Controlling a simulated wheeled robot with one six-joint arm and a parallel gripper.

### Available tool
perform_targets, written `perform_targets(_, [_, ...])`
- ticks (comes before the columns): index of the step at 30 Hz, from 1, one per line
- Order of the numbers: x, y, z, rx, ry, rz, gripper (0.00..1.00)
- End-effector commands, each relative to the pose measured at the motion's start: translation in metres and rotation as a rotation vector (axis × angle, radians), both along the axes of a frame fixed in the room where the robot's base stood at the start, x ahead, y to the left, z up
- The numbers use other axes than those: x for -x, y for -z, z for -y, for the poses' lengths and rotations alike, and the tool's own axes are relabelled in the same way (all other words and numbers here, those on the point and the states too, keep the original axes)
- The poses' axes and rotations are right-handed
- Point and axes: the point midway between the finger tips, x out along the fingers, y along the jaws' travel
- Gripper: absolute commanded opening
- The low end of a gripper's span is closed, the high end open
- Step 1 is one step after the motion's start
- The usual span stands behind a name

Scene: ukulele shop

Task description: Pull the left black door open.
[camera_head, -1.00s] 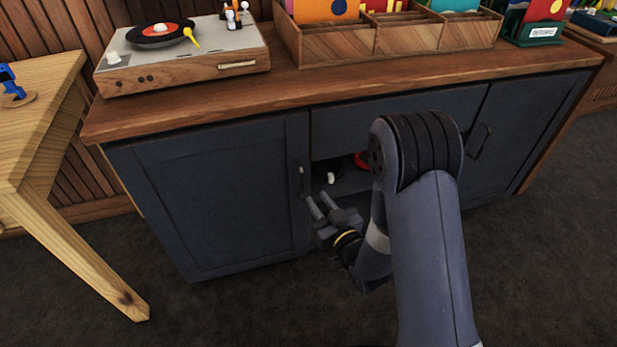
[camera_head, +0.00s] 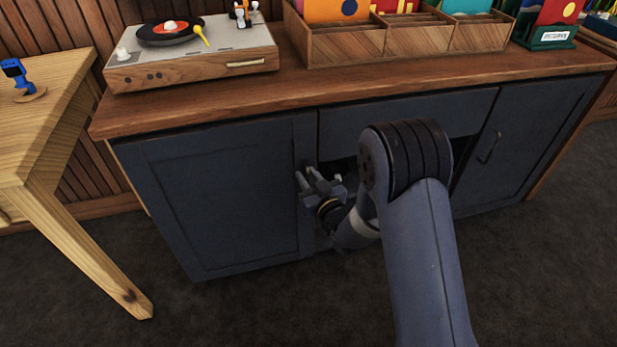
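The left black door (camera_head: 225,200) is a dark blue-grey panel at the left of the cabinet. It looks closed, flush with the front. Its upright handle is near its right edge, mostly hidden behind my gripper. My gripper (camera_head: 305,174) is at that handle, with its two fingertips apart and pointing toward the door. It looks open. I cannot tell whether the handle lies between the fingers or whether they touch it.
A wooden top (camera_head: 330,88) overhangs the cabinet and carries a record player (camera_head: 190,75) and a record crate (camera_head: 345,45). A wooden table (camera_head: 50,130) stands at left. An open compartment is partly hidden behind my arm. Carpet in front of the door is clear.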

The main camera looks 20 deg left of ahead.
Motion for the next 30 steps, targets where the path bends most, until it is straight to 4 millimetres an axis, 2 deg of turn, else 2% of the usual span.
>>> perform_targets(2, [0.0001, 0.0, 0.0001, 0.0, 0.0, 0.0, 0.2])
perform_targets(9, [0.0002, 0.0, 0.0001, 0.0, 0.0, 0.0, 0.01])
perform_targets(23, [0.0005, 0.0001, 0.0002, 0.001, 0.0, 0.001, 0.0])
perform_targets(30, [0.0052, 0.0021, 0.0069, 0.0, 0.036, 0.0, 0.0])
